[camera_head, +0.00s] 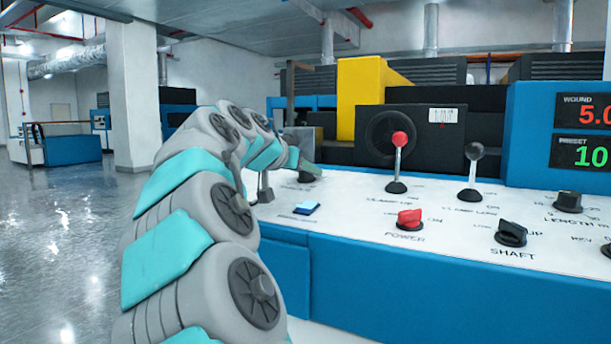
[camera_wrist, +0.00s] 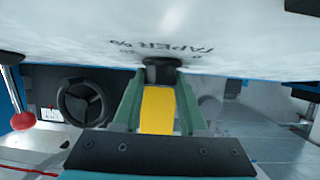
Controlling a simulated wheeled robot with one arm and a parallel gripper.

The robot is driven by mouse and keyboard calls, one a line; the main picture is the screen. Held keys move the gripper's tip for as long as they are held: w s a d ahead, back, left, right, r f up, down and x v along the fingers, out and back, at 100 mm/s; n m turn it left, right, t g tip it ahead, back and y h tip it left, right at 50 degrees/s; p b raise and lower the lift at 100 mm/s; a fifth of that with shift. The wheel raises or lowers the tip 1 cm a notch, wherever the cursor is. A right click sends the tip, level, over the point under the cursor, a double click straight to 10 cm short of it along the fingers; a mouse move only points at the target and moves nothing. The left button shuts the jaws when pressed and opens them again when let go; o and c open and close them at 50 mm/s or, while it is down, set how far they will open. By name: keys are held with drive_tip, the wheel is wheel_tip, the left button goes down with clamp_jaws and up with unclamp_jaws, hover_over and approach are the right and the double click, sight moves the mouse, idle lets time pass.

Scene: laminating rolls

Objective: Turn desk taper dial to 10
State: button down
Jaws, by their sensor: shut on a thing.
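The black taper dial (camera_wrist: 162,65) sits on the white desk top beside the printed "TAPER %" label, which shows upside down in the wrist view. My gripper (camera_wrist: 160,82) has its two green fingers closed on the dial, one on each side. The dial's pointer and most scale marks are too small or covered to read.
A red-knobbed lever (camera_head: 399,142) and a black-knobbed lever (camera_head: 473,155) stand right of my gripper. A red power switch (camera_head: 410,218), shaft switch (camera_head: 511,233) and length dial (camera_head: 568,201) are further right. A blue button (camera_head: 306,208) is nearer.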

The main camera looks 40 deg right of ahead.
drive_tip(key=shift+n, duration=0.3)
drive_tip(key=shift+c, duration=2.2)
unclamp_jaws()
drive_tip(key=shift+b+v, duration=0.3)
drive_tip(key=shift+v, duration=3.65)
drive_tip(key=shift+s, duration=0.1)
drive_tip(key=shift+t, duration=0.3)
